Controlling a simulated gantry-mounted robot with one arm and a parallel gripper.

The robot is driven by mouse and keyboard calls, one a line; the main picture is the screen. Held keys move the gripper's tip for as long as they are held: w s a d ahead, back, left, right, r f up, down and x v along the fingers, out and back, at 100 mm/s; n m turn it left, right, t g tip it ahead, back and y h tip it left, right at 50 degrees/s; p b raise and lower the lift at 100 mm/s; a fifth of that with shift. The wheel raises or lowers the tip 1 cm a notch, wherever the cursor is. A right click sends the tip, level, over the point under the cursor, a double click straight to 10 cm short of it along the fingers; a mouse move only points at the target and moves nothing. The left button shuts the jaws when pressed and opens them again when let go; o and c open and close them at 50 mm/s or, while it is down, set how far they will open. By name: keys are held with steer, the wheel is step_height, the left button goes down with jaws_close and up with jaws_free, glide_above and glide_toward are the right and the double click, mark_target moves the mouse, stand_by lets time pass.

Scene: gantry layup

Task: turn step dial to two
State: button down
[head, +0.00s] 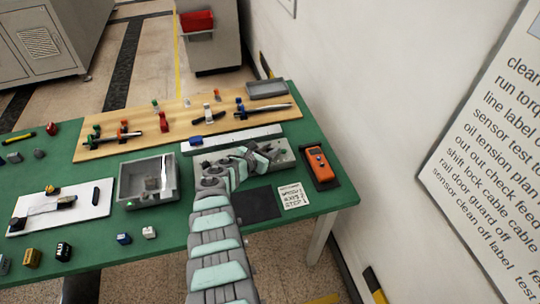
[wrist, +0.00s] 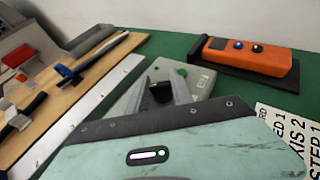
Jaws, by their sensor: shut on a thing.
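A grey control box (wrist: 206,77) lies on the green table, with a green button near its right end. It also shows in the head view (head: 284,157), partly behind my arm. My gripper (wrist: 161,86) has its two fingers on either side of a black dial (wrist: 161,93) on the box and is shut on it. The dial's label and pointer are hidden, so I cannot tell its setting or whether it is the step dial. A white card (head: 292,196) on the table carries printed lines; in the wrist view its lower lines (wrist: 290,133) end in "2" and "STEP 1".
An orange handheld device (head: 319,164) lies on a black holder right of the box. A long pale strip (head: 250,137) and a wooden board (head: 180,127) with tools lie behind it. A grey tray (head: 132,201) stands left, and a dark mat (head: 262,205) in front.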

steer(key=shift+w+a+f+m+g+h+b, duration=0.15)
steer(key=shift+f+m+g+h+b, duration=0.5)
steer(key=shift+b, duration=3)
steer(key=m+g+h+b, duration=0.1)
steer(key=b, duration=0.9)
steer(key=shift+r+m, duration=0.25)
steer(key=shift+r, duration=0.1)
steer(key=b, duration=0.4)
steer(key=shift+h, duration=0.25)
steer(key=shift+r+m+g+b, duration=0.3)
steer(key=shift+r+b, duration=0.25)
steer(key=shift+b, duration=0.2)
steer(key=c, duration=1.5)
jaws_free()
steer(key=shift+o, duration=0.6)
steer(key=shift+f, duration=0.2)
